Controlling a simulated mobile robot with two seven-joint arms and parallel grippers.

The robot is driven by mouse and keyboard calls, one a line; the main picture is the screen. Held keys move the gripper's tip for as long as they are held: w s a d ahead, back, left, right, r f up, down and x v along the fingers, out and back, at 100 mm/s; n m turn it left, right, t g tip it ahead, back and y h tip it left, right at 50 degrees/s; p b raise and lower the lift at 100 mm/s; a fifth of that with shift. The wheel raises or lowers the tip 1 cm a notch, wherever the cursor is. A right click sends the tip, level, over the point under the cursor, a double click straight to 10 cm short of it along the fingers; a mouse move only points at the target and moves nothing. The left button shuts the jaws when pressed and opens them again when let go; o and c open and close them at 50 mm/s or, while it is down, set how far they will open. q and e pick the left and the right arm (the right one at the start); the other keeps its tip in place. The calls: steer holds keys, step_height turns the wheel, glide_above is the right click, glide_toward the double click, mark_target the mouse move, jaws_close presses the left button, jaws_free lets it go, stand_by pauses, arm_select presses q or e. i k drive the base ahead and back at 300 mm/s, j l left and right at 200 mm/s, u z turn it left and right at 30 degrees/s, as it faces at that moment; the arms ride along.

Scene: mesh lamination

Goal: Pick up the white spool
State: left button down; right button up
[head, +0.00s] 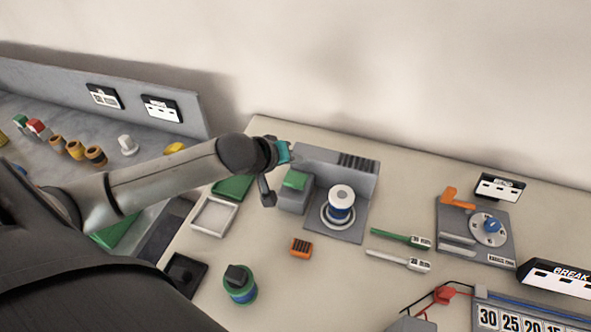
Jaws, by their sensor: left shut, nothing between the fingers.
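A white spool-shaped piece with a blue band (341,197) stands upright on the round plate of a grey machine (358,226) on the beige table. A smaller white piece (127,146) stands on the grey bench at the left; I cannot tell which one the task names. My left gripper (284,151) is at the end of my arm by the back left corner of the machine, left of and behind the banded spool and apart from it. It is shut and empty, its fingers small in view. My right gripper is not in view.
A green block (295,180) sits on the machine's left part. Before it are an orange block (301,247), a green-and-black round piece (239,284) and a white tray (213,216). Green (400,238) and white (398,261) tools lie right, near a dial fixture (478,251).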

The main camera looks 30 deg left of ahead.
mark_target(340, 205)
steer(key=k+j, duration=0.1)
steer(key=k, duration=0.65)
steer(key=k+j, duration=0.1)
steer(key=k, duration=0.65)
